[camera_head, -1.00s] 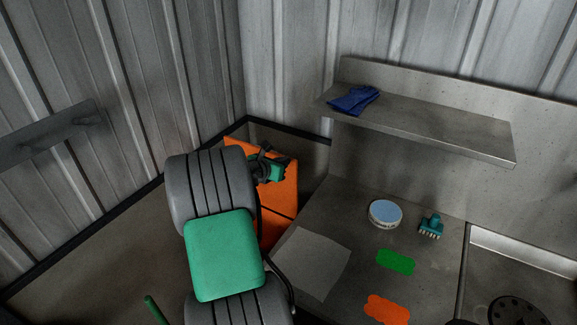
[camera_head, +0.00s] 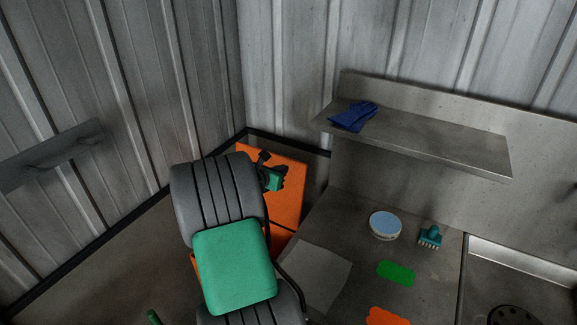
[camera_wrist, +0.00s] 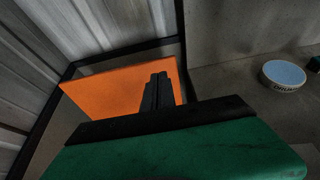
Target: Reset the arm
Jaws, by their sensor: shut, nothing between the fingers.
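My arm (camera_head: 215,200), grey with a green joint cover (camera_head: 235,268), rises in the lower middle of the head view. My gripper (camera_head: 267,172) shows only partly beyond the arm, in front of an orange panel (camera_head: 291,190). In the wrist view its dark fingers (camera_wrist: 158,92) are together, with nothing between them, and overlap the orange panel (camera_wrist: 105,90). My gripper is apart from the objects on the counter.
The metal counter (camera_head: 348,220) to the right holds a round blue-topped tin (camera_head: 385,225), a teal brush (camera_head: 430,236), a green mat (camera_head: 397,272) and an orange mat (camera_head: 387,316). A shelf (camera_head: 440,146) above carries blue gloves (camera_head: 353,117). A sink (camera_head: 515,285) lies at the right.

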